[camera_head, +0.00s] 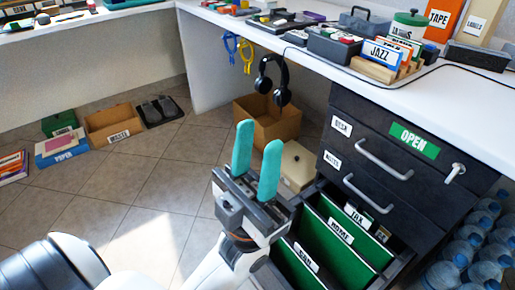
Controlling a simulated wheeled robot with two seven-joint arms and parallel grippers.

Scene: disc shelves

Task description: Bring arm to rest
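My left gripper (257,163) is in the middle of the view, with two teal fingers pointing up. The fingers stand apart with a gap between them, and nothing is held there. The gripper is in front of the dark drawer cabinet (372,130), at the left edge of its open lower drawer (318,195). My white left arm comes in from the bottom left. I cannot tell whether the gripper touches the drawer. My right gripper is not in view.
Green hanging files (325,240) fill the open drawer. Headphones (272,80) hang from the white counter (460,100). A cardboard box (268,122) and a beige box (297,165) stand on the floor behind the gripper. Water bottles (470,250) stand at right.

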